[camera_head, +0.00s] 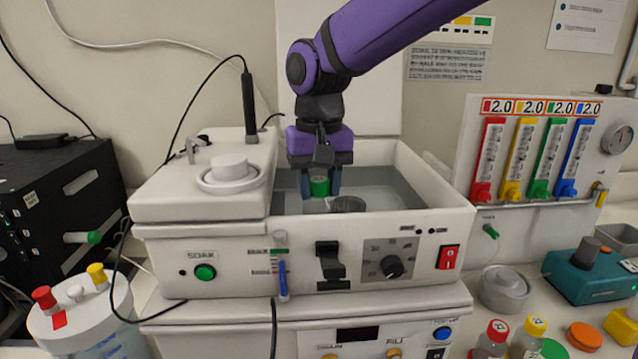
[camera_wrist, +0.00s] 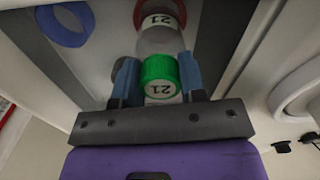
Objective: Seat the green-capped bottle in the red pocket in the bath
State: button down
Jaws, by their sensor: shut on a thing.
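The green-capped bottle (camera_head: 320,187) is between the blue fingers of my gripper (camera_head: 320,184), over the bath (camera_head: 440,212). In the wrist view its green cap (camera_wrist: 160,70) sits between the fingertips (camera_wrist: 155,82), with a "21" label. My gripper is shut on it. A pale, clear part extends beyond the cap towards the red pocket (camera_wrist: 181,12), a red ring with another "21" showing inside it. The ring is partly cut off by the picture edge. I cannot tell whether the bottle touches the pocket. The front wall hides the bottle's lower part in the head view.
A blue ring (camera_wrist: 65,25) lies to one side in the bath. A dark grey round holder (camera_head: 347,204) is near the bath's front wall. The white housing with a round lid (camera_head: 230,172) stands left of the opening. The right side of the bath looks clear.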

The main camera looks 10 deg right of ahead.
aim_at(319, 208)
jog(key=shift+s+f, duration=0.1)
jog(key=shift+f, duration=2.2)
dwell(0.4)
jog(key=c, duration=0.6)
grip_release()
jog(key=shift+r, duration=0.1)
notch_tip(319, 208, up, 11)
jog(key=shift+f, duration=0.2)
jog(key=shift+d, duration=0.1)
jog(key=s+d+r+t, duration=0.1)
jog(key=s+d, duration=0.3)
jog(key=d, duration=0.4)
jog(key=s+d+t, duration=0.2)
jog(key=s+d, duration=0.2)
jog(key=d, duration=0.4)
jog(key=s+d+f+m+t, duration=0.1)
jog(key=s+d+f, duration=0.3)
jog(key=s+d, duration=0.4)
jog(key=shift+s+d+t, duration=0.2)
jog(key=shift+s+t, duration=0.5)
jog(key=shift+s, duration=0.5)
